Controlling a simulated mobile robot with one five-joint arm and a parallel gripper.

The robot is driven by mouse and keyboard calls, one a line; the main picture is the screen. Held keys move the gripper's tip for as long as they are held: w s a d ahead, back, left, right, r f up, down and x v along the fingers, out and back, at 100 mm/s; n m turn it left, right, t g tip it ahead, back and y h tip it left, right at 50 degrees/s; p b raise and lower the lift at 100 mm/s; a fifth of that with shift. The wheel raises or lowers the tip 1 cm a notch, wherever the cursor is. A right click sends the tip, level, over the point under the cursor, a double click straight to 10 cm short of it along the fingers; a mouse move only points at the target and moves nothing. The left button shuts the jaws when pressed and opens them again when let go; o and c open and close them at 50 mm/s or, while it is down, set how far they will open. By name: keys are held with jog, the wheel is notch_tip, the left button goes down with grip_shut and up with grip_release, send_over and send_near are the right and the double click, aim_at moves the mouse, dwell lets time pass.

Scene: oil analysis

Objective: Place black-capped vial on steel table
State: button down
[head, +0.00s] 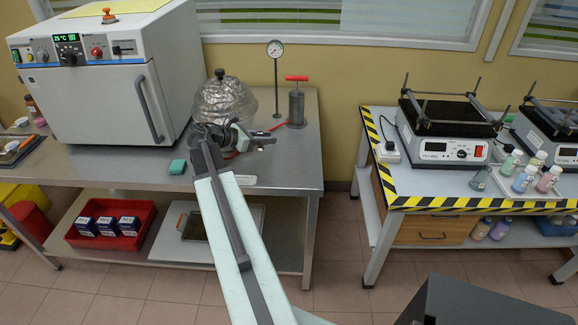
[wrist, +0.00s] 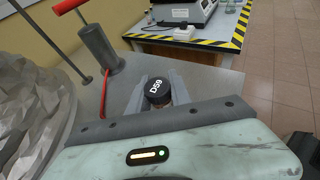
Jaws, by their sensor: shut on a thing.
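The black-capped vial (wrist: 157,90) shows in the wrist view, its cap up and marked with pale characters. My gripper (wrist: 158,97) is shut on it, with one grey finger on each side. Most of the vial's body is hidden below the cap and behind the gripper. In the head view my gripper (head: 262,141) is over the right part of the steel table (head: 296,165), near the dome and hand pump. I cannot tell whether the vial's base touches the tabletop.
A crinkled metal dome (head: 223,100), a grey pump with a red handle (head: 296,105) and a gauge on a stand (head: 276,75) stand behind my gripper. A white oven (head: 95,85) fills the left. The table's right end is bare.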

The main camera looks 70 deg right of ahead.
aim_at(261, 150)
jog(key=a+f, duration=0.1)
jog(key=a+f+b, duration=0.1)
jog(key=f, duration=0.1)
jog(key=shift+a+f+b, duration=0.1)
jog(key=shift+f+b, duration=0.2)
jog(key=shift+s+a+r+g, duration=0.1)
jog(key=shift+g, duration=0.2)
jog(key=shift+s, duration=0.2)
jog(key=s+d, duration=0.2)
jog(key=s, duration=0.2)
jog(key=s+d+f, duration=0.1)
jog(key=s+d, duration=0.2)
jog(key=s, duration=0.1)
jog(key=s+d+b, duration=0.1)
jog(key=s+d, duration=0.2)
jog(key=s, duration=0.2)
jog(key=shift+f, duration=0.15)
jog(key=f+b, duration=0.4)
jog(key=shift+s+d, duration=0.1)
jog(key=shift+d, duration=0.1)
jog(key=shift+r, duration=0.25)
jog(key=shift+f, duration=0.2)
jog(key=c, duration=1.2)
grip_release()
